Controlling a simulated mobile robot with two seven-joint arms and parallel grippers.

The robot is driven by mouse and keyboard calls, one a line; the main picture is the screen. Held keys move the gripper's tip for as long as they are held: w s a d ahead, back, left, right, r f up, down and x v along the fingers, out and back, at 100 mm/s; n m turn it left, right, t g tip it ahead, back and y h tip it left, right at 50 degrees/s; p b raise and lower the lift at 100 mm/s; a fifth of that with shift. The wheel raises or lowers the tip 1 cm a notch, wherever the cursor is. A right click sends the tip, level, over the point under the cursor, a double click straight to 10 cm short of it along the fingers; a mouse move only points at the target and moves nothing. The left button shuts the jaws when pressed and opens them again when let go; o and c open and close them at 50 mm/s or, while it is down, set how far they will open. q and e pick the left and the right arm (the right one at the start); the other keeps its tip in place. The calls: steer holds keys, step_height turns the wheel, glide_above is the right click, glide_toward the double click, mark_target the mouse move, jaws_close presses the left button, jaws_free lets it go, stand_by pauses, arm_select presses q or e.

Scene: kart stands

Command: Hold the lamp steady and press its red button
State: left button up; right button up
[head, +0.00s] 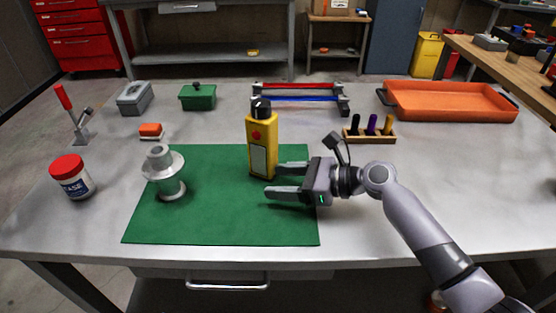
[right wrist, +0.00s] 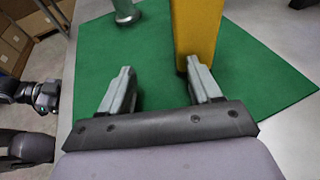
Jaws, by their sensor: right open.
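The lamp is a yellow upright block (head: 260,150) with a black top and a pale panel, standing on the green mat (head: 215,225). Its red button (head: 256,135) is on the upper front face and is uncovered. My right gripper (head: 273,180) is open and empty, low over the mat, just right of and in front of the lamp's base. In the right wrist view the lamp (right wrist: 195,28) stands ahead of the right-hand finger, not centred between the fingers. Whether that fingertip touches it I cannot tell. My left gripper is not in the head view.
A grey flanged metal part (head: 167,175) stands on the mat's left side. A red-lidded jar (head: 72,177) is further left. Behind are a green box (head: 198,98), a rack with red and blue bars (head: 300,98), a marker holder (head: 370,136) and an orange tray (head: 450,101).

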steer(key=shift+s+a+f, duration=0.1)
steer(key=shift+a+f, duration=0.05)
steer(key=shift+f, duration=0.15)
steer(key=shift+c, duration=0.6)
jaws_close()
steer(key=o, duration=0.5)
jaws_free()
steer(key=shift+r, duration=0.1)
